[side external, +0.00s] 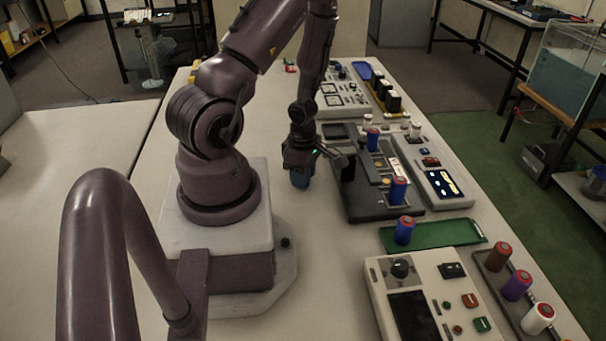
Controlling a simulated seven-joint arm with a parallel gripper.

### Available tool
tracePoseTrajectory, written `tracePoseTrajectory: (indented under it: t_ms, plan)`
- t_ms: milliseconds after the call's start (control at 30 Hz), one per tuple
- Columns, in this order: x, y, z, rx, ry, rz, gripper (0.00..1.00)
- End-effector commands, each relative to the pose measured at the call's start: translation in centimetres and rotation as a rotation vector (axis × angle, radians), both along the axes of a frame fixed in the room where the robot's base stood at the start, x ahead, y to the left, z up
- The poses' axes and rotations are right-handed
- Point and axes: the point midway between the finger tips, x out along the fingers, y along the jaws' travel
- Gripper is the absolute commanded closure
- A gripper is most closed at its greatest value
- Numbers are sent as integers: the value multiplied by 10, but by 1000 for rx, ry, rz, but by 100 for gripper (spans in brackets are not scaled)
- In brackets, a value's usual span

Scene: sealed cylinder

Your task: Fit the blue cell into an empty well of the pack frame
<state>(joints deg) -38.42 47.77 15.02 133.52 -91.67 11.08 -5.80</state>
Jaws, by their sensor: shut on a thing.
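My gripper (300,160) points down over the bare table, left of the dark pack frame. It is shut on a blue cell (300,179), whose lower part shows below the fingers. The pack frame (375,209) is a dark block in the middle of the bench. A blue cell with a red top (398,191) stands at its near end, and another (373,140) stands at its far end. The wells between them are too small and partly hidden to make out. The held cell is apart from the frame.
A green tray (455,233) with a blue, red-topped cell (404,231) lies nearer. A control panel (381,282) and a rack with brown (498,257), purple (517,286) and white (537,319) cells stand at front right. A display device (452,200) flanks the frame's right.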

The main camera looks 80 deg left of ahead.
Motion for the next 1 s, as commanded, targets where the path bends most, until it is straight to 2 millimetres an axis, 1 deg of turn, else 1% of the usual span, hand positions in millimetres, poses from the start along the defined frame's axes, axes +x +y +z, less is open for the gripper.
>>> tracePoseTrajectory:
  t_ms: [267, 567, 767, 1000]
  plan:
    - [1, 0, 10, 0, -4, -3, 94]
    - [0, 0, 32, 2, 0, -4, 94]
    - [1, -1, 64, 2, -2, -8, 94]
    - [3, 0, 113, 5, -7, -11, 94]
